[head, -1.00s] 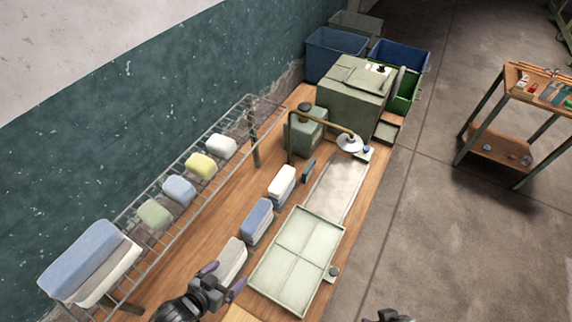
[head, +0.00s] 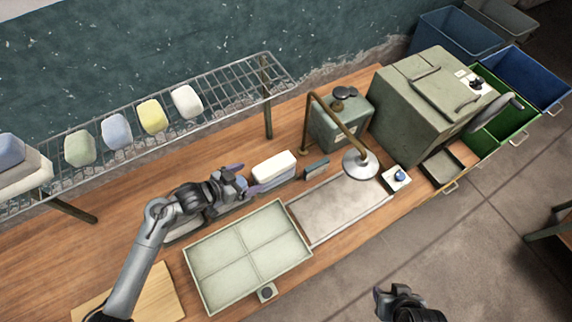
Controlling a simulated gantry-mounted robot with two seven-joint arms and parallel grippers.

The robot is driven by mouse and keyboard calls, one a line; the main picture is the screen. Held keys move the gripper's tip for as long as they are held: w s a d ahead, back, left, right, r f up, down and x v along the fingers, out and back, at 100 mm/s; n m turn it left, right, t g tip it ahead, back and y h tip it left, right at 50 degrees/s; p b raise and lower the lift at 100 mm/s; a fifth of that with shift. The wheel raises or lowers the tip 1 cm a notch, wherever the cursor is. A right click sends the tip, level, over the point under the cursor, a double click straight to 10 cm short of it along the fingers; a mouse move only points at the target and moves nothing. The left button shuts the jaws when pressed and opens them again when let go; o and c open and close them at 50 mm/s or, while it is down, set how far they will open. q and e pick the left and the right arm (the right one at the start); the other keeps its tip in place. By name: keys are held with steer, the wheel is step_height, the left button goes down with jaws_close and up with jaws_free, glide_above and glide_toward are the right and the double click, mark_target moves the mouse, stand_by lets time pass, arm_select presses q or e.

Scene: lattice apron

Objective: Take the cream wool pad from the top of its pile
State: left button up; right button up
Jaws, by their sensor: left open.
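The cream wool pad (head: 274,164) lies on top of a short pile on the wooden bench, right of my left gripper. My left gripper (head: 240,182) is open, with dark purple fingers, just left of the cream pile. It hangs over the neighbouring pile and hides most of it. No pad shows in its jaws. Whether a finger touches the cream pile I cannot tell. My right gripper (head: 384,300) is at the bottom edge, over the floor, far from the pile; its jaws are not clear.
A pale four-part tray (head: 249,256) lies in front of the piles. A brass lamp-like arm (head: 330,112) with a round head stands to the right, beside a green canister (head: 342,125). A wire rack (head: 225,92) with coloured pads runs behind. A large green box (head: 425,95) stands further right.

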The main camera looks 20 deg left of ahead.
mark_target(273, 165)
arm_select(q)
steer(key=shift+w+a, duration=0.5)
steer(key=shift+w, duration=0.15)
steer(key=x, duration=0.4)
steer(key=shift+w+d+r+b, duration=0.15)
steer(key=shift+w+d+b, duration=0.1)
steer(key=shift+b, duration=0.05)
steer(key=shift+s+d+x, duration=0.1)
steer(key=shift+s+x, duration=0.05)
steer(key=shift+x, duration=1.35)
steer(key=shift+s+d+x, duration=0.15)
steer(key=shift+x, duration=1.3)
steer(key=c, duration=1.1)
